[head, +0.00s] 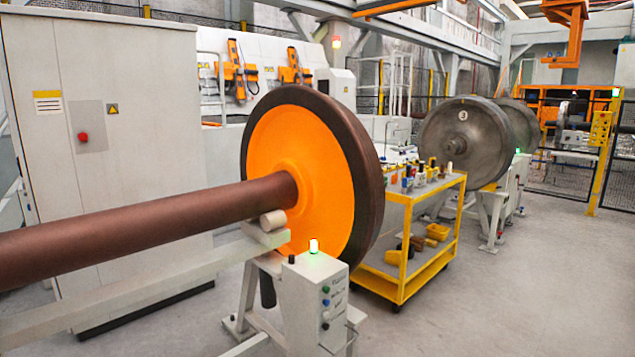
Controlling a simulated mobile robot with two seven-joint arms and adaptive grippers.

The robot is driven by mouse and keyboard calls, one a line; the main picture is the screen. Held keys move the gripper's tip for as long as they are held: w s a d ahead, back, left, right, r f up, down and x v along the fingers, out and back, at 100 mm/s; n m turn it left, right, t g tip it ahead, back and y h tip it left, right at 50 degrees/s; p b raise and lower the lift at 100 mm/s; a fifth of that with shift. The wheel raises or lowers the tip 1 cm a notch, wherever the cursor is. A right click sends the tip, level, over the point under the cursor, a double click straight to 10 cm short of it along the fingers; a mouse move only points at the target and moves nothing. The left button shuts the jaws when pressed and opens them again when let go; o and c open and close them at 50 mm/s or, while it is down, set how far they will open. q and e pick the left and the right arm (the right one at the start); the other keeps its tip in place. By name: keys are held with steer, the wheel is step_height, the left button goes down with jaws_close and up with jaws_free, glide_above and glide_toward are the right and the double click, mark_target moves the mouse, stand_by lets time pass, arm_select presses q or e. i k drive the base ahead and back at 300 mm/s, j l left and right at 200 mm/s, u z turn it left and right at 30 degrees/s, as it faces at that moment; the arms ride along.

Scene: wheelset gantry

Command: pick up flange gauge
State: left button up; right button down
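I cannot make out a flange gauge for certain in the head view. Several small tools and bottles (421,175) stand on the top shelf of a yellow cart (400,285), too small to tell apart. Yellow and dark items (437,232) lie on its lower shelf. Neither of my grippers is in view.
A wheelset with an orange-faced wheel (270,140) and brown axle (150,222) fills the left foreground, partly hiding the cart. A control box (315,305) stands before it. Grey wheels (465,140) stand behind the cart. A cabinet (100,130) is at left. Floor (550,290) at right is clear.

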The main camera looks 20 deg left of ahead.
mark_target(407, 181)
steer(key=i+l+z, duration=0.15)
steer(key=i+z, duration=0.15)
steer(key=i, duration=0.4)
steer(key=i+z, duration=0.15)
steer(key=i, duration=2.75)
